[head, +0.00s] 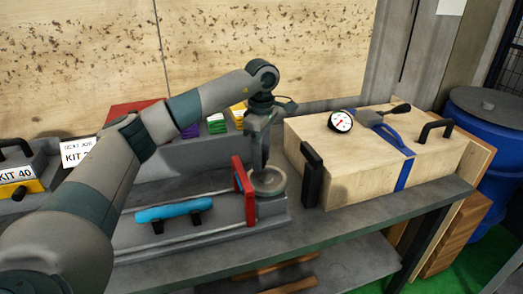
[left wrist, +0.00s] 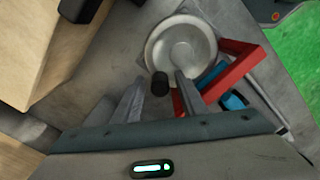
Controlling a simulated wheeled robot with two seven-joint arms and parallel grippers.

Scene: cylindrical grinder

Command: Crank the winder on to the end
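The winder is a round grey dished wheel (head: 272,183) at the right end of the grey grinder base (head: 215,232). It shows from above in the left wrist view (left wrist: 182,48), with a dark crank knob (left wrist: 160,84) near its rim. My left gripper (head: 260,165) points down over the wheel. In the left wrist view its two fingers (left wrist: 158,88) are apart, with the knob between their tips and a visible gap on both sides. In the head view the fingers hide the knob. My right gripper is in neither view.
A red upright bracket (head: 243,190) stands close left of the wheel. A blue bar (head: 175,211) lies on the base's front. A wooden box (head: 365,165) with a gauge, a blue strap and black handles is at the right. Kit boxes (head: 20,178) stand at the far left.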

